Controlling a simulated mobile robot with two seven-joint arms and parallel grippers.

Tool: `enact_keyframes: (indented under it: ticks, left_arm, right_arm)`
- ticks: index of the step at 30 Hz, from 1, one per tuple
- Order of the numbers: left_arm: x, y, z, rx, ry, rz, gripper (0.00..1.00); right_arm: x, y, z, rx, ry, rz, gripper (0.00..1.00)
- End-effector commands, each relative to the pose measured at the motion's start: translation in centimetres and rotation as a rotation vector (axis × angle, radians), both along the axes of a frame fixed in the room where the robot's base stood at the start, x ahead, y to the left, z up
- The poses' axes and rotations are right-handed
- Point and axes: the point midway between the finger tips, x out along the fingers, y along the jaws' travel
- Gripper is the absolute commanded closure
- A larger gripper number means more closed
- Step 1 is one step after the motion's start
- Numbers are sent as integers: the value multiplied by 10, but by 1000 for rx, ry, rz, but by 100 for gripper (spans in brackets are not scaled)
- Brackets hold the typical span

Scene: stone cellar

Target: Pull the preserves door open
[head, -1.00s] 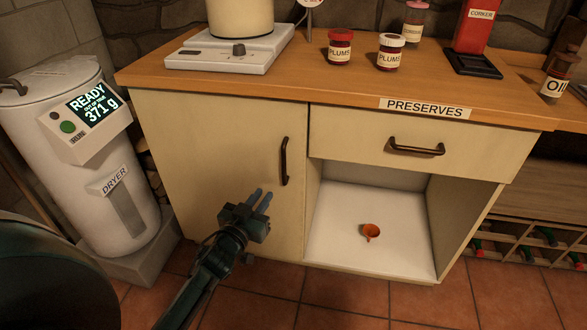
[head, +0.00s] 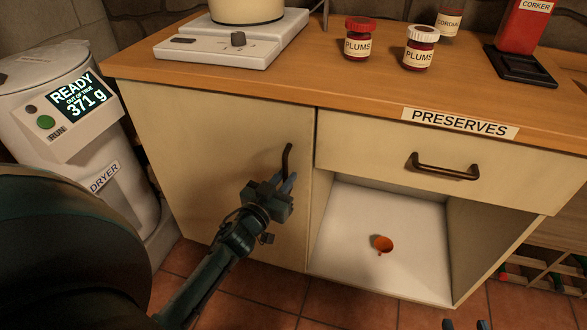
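The preserves cabinet has a cream door (head: 225,150) on its left, which is closed. Its dark vertical handle (head: 288,158) is near the door's right edge. My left gripper (head: 283,180) is at the handle's lower part, with its two fingers apart. The fingers overlap the lower handle in the picture, and I cannot tell if they touch it. Only the fingertips of my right gripper (head: 467,324) show at the bottom edge, apart and empty, away from the door. A PRESERVES label (head: 459,122) is on the counter's front edge.
A drawer with a handle (head: 444,167) is right of the door, above an open compartment holding an orange funnel-like item (head: 383,244). Jars of plums (head: 420,48), a scale (head: 230,42) and a corker (head: 522,60) stand on the counter. A dryer (head: 105,165) stands left of the cabinet.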

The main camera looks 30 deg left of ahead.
Motion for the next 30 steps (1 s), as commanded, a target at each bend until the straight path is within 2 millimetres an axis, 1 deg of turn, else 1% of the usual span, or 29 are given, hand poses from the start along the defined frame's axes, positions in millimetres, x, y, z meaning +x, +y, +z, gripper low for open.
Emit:
enact_keyframes:
  ticks: [12, 14, 18, 19, 30]
  left_arm:
    - [-1, 0, 0, 0, 0, 1, 83]
    - [-1, 0, 0, 0, 0, 1, 87]
    - [-1, 0, 0, 0, 0, 1, 99]
    - [-1, 0, 0, 0, 0, 1, 100]
    - [-1, 0, 0, 0, 0, 1, 100]
  right_arm:
    - [0, 1, 1, 1, -13, 5, 64]
    - [0, 1, 1, 0, -12, 6, 64]
    - [0, 1, 0, 0, -11, 6, 64]
    - [0, 1, 0, 0, -11, 6, 64]
    - [0, 1, 0, -1, -11, 5, 64]
